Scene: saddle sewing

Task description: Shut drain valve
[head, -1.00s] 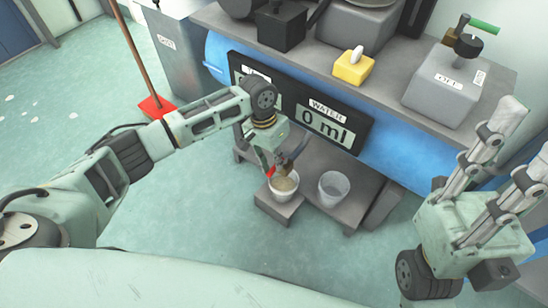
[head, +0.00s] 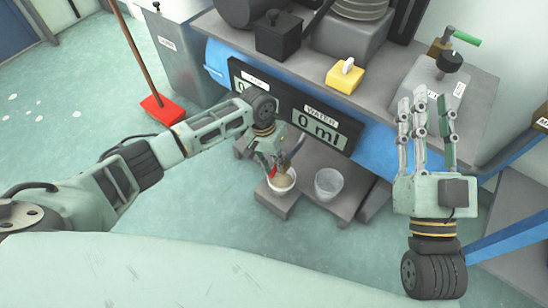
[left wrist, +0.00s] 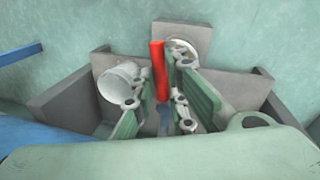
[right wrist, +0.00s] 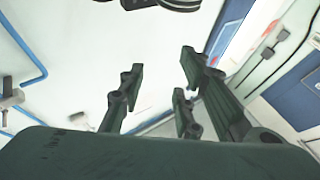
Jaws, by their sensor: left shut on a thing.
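The drain valve's red handle (left wrist: 158,70) stands between the fingers of my left gripper (left wrist: 160,100), which is shut on it. In the head view my left gripper (head: 272,165) is low at the front of the machine, and a bit of the red handle (head: 273,173) shows beside it. The valve's body is mostly hidden by the fingers. A white cup (head: 282,184) with brownish contents stands just below. My right gripper (head: 424,115) is open and empty, raised in front of the bench on the right; its spread fingers show in the right wrist view (right wrist: 165,85).
A clear cup (head: 328,185) stands on the grey low stand (head: 312,204), right of the white cup. A black panel (head: 352,131) reading "0 ml" water hangs above. A yellow box (head: 345,76) sits on the bench (head: 300,62).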

